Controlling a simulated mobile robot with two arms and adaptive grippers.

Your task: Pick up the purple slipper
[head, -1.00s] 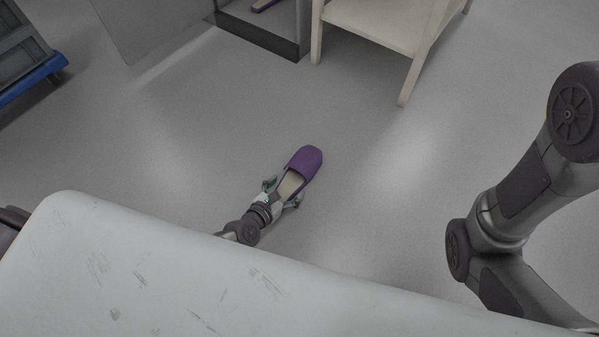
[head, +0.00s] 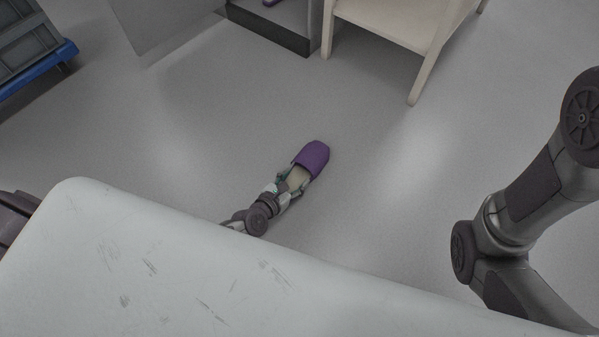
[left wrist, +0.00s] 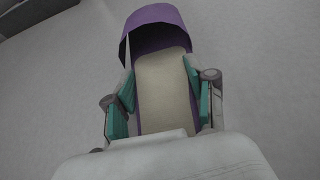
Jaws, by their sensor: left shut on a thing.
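The purple slipper (head: 314,158) has a purple toe and a pale insole. In the head view it is at the middle of the picture, over the grey floor; I cannot tell whether it touches the floor. My left gripper (head: 291,180) is shut on its heel end, with one finger on each side. In the left wrist view the slipper (left wrist: 155,22) points away from me, and the green pads of my left gripper (left wrist: 162,97) press its two sides. The heel's end is hidden by the gripper's body. My right gripper is not in view.
A pale surface with scratches (head: 150,270) fills the bottom of the head view. A cream wooden stand (head: 385,22) and a dark-edged cabinet (head: 270,33) with another purple thing inside stand at the top. A grey crate on a blue base (head: 35,78) is top left. Floor around the slipper is clear.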

